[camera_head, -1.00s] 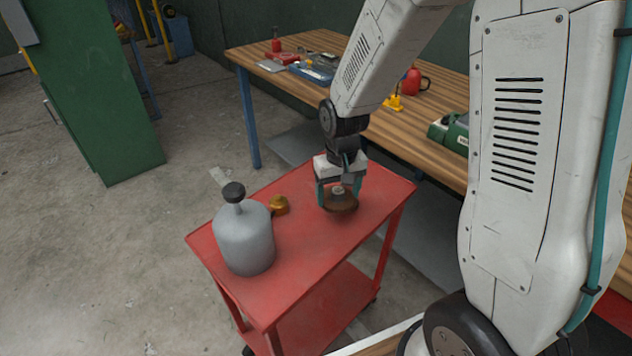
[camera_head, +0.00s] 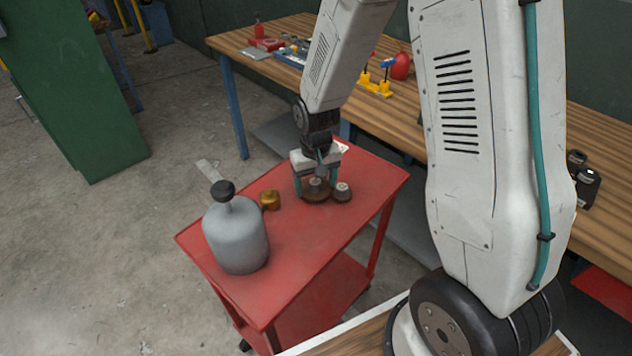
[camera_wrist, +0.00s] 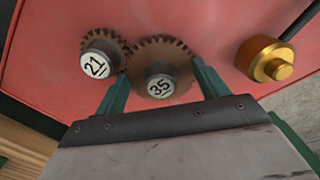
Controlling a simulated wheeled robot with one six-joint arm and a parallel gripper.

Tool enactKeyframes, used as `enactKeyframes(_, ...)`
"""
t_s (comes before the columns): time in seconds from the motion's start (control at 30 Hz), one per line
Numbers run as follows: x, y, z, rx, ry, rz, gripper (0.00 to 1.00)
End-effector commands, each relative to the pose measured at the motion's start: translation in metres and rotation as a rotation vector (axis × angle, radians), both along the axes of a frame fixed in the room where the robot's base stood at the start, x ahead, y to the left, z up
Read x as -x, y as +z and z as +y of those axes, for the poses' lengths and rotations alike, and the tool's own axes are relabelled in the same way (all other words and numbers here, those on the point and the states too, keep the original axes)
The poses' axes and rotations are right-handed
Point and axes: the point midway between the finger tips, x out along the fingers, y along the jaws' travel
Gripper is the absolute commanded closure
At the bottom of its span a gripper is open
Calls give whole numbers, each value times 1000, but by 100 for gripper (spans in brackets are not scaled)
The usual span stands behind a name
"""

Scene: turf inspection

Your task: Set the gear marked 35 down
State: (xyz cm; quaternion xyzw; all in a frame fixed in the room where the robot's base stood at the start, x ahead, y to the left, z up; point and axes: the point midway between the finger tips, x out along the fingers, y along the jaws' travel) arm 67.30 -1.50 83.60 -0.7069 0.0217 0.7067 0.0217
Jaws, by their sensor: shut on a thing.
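The gear marked 35 (camera_wrist: 158,60) is brown and toothed, with a pale hub. My gripper (camera_wrist: 159,75) is shut on it, with one teal finger at each side. In the head view my gripper (camera_head: 316,186) points down over the red cart's top (camera_head: 300,240), and the gear (camera_head: 316,195) is between its fingers, low over the cart. I cannot tell whether it touches the cart. A smaller gear marked 21 (camera_wrist: 103,58) is close beside it, its rim near or touching the larger gear. It also shows in the head view (camera_head: 342,192).
A grey bottle with a black cap (camera_head: 236,235) stands on the cart's left part. A small brass piece (camera_head: 270,199) lies between bottle and gripper, also in the wrist view (camera_wrist: 264,59). The cart's front is clear. A wooden workbench (camera_head: 420,125) with tools stands behind.

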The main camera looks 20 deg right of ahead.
Motion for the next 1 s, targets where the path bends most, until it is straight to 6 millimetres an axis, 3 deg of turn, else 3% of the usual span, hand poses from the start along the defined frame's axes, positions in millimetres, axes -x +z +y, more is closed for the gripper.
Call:
enactKeyframes(0.07,0,-3,0,0,-1,1,50)
enactKeyframes(0.1,0,-3,-1,0,-1,1,22)
enactKeyframes(0.17,0,-3,-2,0,-2,0,5)
enactKeyframes(0.57,0,6,-2,0,-2,-2,5)
enactKeyframes(1.0,-1,93,-2,0,-2,-4,5)
